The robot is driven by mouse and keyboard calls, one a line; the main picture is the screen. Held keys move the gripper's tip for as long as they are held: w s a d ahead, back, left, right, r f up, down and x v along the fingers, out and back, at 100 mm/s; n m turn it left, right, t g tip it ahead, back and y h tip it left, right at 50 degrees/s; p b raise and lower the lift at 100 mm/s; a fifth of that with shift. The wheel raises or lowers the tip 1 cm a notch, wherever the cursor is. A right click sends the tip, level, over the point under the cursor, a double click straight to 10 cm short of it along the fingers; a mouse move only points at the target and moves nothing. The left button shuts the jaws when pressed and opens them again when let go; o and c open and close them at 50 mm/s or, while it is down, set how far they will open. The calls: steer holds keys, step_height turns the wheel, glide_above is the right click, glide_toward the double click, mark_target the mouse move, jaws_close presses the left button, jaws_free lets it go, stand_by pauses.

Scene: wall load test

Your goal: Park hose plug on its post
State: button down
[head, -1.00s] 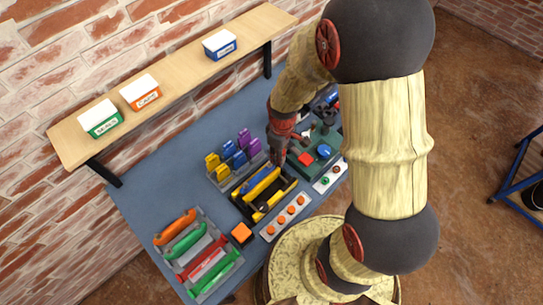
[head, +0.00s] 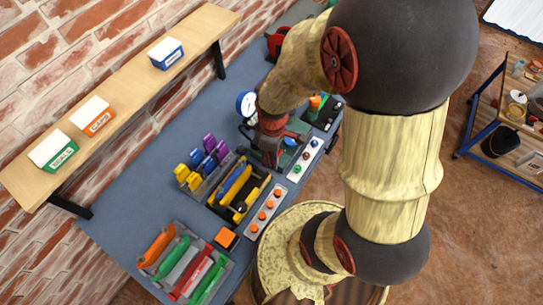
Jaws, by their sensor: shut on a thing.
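My gripper (head: 269,156) is over the workbench, fingers pointing down, beside the green test unit (head: 289,143). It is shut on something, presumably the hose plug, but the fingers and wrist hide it. The green unit is partly covered by my gripper; a blue knob shows on it. A round white-faced gauge (head: 246,104) stands just behind my wrist. I cannot make out the plug's post or the hose in this view.
A black and yellow tool tray (head: 211,204) and a strip with several orange buttons (head: 259,222) lie close to the gripper. A panel of small buttons (head: 304,158) is at its right. A wooden shelf (head: 135,85) with labelled boxes overhangs the bench's wall side.

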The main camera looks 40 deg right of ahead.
steer(key=w+f+b, duration=0.4)
steer(key=w+f, duration=0.2)
steer(key=w, duration=0.2)
steer(key=w+f+b, duration=0.4)
steer(key=w+f, duration=0.2)
steer(key=w, duration=0.1)
steer(key=w+f+b, duration=0.4)
steer(key=w+f, duration=0.2)
steer(key=w, duration=0.2)
steer(key=shift+w+a+f, duration=0.2)
steer(key=shift+w+a, duration=0.1)
steer(key=shift+a, duration=0.1)
steer(key=shift+f+b, duration=0.3)
steer(key=shift+f, duration=0.35)
steer(key=shift+f, duration=0.35)
steer(key=shift+f+b, duration=0.35)
steer(key=shift+f+b, duration=0.35)
steer(key=shift+f, duration=0.3)
steer(key=c, duration=1.4)
jaws_free()
steer(key=shift+o, duration=0.8)
